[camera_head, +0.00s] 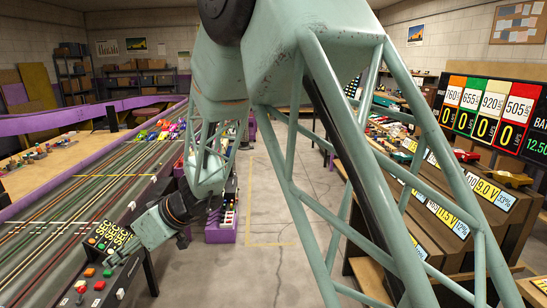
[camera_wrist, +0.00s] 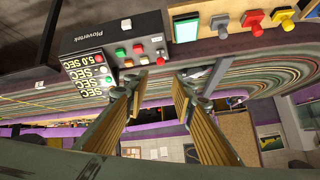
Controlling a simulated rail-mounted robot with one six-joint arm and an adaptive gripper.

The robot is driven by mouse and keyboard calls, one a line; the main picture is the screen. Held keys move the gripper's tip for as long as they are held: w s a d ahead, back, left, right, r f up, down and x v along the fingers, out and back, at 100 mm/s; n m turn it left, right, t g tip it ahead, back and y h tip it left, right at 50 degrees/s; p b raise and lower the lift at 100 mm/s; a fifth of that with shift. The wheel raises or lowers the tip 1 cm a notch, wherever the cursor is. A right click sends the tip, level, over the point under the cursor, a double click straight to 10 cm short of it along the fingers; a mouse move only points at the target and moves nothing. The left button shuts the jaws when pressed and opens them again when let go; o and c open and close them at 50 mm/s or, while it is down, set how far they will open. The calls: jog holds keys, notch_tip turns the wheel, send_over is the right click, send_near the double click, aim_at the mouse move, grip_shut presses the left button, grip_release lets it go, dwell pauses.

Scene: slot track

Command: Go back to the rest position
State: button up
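My gripper (camera_head: 116,258) is at the lower left in the head view, low over the near end of the slot track (camera_head: 70,215). In the wrist view its two ribbed fingers (camera_wrist: 157,90) stand apart with nothing visible between them. Beyond the fingertips is a control box (camera_wrist: 115,52) marked Plovertek, with yellow SEC readouts and several coloured buttons. The box also shows beside my gripper in the head view (camera_head: 104,238). I cannot tell whether a finger touches it. My arm reaches down across the middle of the head view and hides part of the room.
A row of coloured buttons (camera_wrist: 235,24) lies beside the box. Purple barriers (camera_head: 70,150) edge the track. Toy cars (camera_head: 160,130) cluster at its far end. Bare floor (camera_head: 270,225) runs down the middle. Stepped display shelves (camera_head: 440,195) and a scoreboard (camera_head: 490,110) stand at the right.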

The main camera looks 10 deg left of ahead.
jog(key=s+d+r+m+h, duration=0.1)
jog(key=s+d+r+m, duration=0.15)
jog(key=d+r, duration=0.55)
jog(key=s+d+r+m, duration=0.2)
jog(key=s+d+r, duration=0.1)
jog(key=d, duration=0.9)
jog(key=s+d+r+m+h, duration=0.1)
jog(key=s+d+r+m, duration=0.1)
jog(key=d+r, duration=0.6)
jog(key=s+d+m+t+h, duration=0.1)
jog(key=s+d, duration=0.6)
jog(key=d, duration=0.7)
jog(key=s+d+m+t+h, duration=0.2)
jog(key=s+d+m+h, duration=0.2)
jog(key=d, duration=1)
jog(key=s+d+r+m+t+h, duration=0.1)
jog(key=s+d+m+h, duration=0.2)
jog(key=s+d, duration=0.7)
jog(key=d+m, duration=0.1)
jog(key=d, duration=0.2)
jog(key=shift+s+d+t, duration=0.3)
jog(key=shift+s+d, duration=0.05)
jog(key=shift+d, duration=0.05)
